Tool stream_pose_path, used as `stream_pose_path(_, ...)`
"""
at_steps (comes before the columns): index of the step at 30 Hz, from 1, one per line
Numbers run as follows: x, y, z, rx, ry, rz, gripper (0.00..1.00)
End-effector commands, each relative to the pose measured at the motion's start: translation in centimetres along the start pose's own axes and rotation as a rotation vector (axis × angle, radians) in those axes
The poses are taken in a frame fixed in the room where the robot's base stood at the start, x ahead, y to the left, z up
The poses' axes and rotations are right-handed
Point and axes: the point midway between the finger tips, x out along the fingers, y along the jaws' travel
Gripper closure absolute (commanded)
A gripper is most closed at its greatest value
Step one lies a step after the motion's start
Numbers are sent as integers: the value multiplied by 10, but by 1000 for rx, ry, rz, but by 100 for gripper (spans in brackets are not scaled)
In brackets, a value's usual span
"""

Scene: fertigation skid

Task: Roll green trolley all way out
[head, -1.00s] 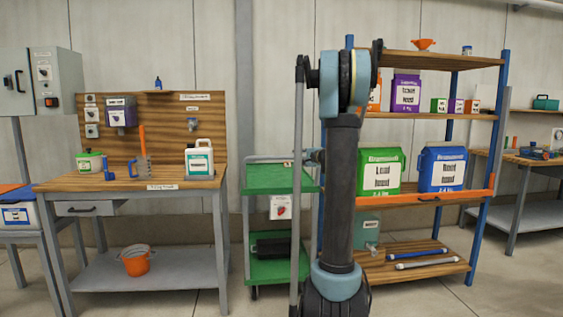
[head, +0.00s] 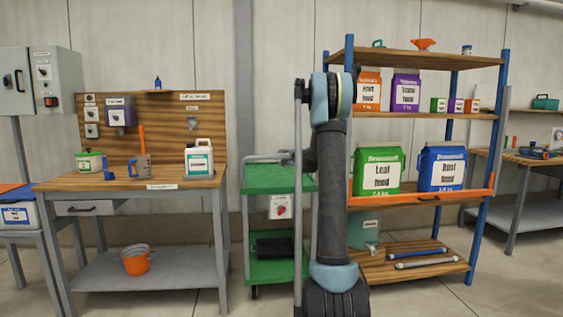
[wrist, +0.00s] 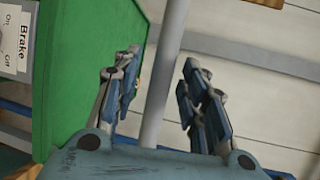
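The green trolley (head: 268,179) stands between the workbench and the shelf rack, with green top and lower trays and grey posts. My gripper (wrist: 155,95) is open in the wrist view. A grey bar (wrist: 165,70) runs between its two fingers, with gaps visible on both sides. The bar seems to belong to the trolley. In the head view my arm hides most of the gripper and the trolley's right edge.
The workbench (head: 130,180) stands close on the trolley's left. The shelf rack (head: 487,150) with feed packs is on its right, partly behind my arm. A black item (head: 275,247) lies on the trolley's lower tray. Floor shows in front of the trolley.

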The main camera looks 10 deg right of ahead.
Motion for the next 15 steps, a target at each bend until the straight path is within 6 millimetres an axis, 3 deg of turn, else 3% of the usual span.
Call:
stream_pose_path(6,20,0,0,1,0,0,60)
stream_pose_path(15,25,0,1,1,-1,0,60)
